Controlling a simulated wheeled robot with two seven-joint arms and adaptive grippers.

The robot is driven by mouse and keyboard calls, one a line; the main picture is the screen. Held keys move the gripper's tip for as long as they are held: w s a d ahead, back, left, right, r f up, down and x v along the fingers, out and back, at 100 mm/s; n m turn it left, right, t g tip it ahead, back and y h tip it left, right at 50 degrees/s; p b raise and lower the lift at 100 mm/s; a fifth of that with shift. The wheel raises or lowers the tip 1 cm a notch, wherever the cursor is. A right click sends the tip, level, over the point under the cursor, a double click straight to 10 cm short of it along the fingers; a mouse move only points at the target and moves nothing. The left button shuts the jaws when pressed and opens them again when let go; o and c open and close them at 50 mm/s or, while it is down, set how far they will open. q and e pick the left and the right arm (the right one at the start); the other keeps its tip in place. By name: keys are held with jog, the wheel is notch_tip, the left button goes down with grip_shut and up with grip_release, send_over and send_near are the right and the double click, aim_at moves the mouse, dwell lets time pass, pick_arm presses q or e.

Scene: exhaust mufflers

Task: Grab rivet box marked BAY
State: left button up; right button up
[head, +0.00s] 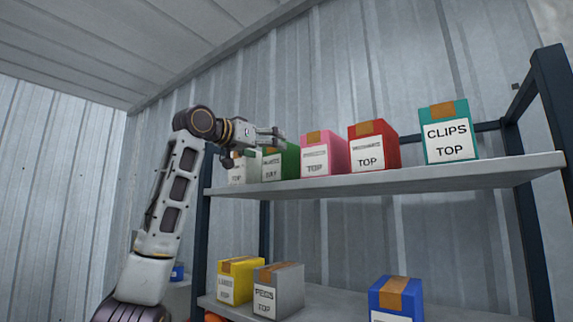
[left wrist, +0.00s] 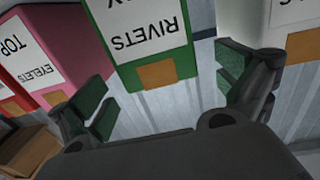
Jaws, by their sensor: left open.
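The rivet box (head: 274,164) is green with a brown tape patch and a white label. It stands on the upper shelf between a white box and a pink box. In the left wrist view the green box (left wrist: 150,73) appears upside down, its label reading RIVETS with the line below it cut off by the frame edge. My left gripper (head: 280,135) is at the top of the green box in the head view, covering part of it. In the left wrist view its two fingers (left wrist: 165,95) are spread open, one to each side of the box, with nothing held. My right gripper is not in view.
On the upper shelf (head: 430,174) stand a white box (head: 237,173), a pink EYELETS box (head: 317,153), a red box (head: 373,147) and a teal CLIPS box (head: 449,131). Yellow, grey and blue boxes stand on the lower shelf (head: 335,298). The shelf is bare between red and teal.

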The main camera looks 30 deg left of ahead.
pick_arm(q)
jog(key=shift+w+d, duration=0.2)
jog(key=shift+w, duration=0.65)
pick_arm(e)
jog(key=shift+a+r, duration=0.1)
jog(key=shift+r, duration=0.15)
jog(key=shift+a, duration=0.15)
pick_arm(q)
jog(key=shift+w, duration=0.1)
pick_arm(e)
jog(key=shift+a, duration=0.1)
pick_arm(q)
jog(key=w+p, duration=0.1)
jog(key=w, duration=0.2)
jog(key=w+d+p, duration=0.1)
jog(key=w, duration=0.1)
jog(key=shift+f+p, duration=0.1)
jog(key=shift+p, duration=0.2)
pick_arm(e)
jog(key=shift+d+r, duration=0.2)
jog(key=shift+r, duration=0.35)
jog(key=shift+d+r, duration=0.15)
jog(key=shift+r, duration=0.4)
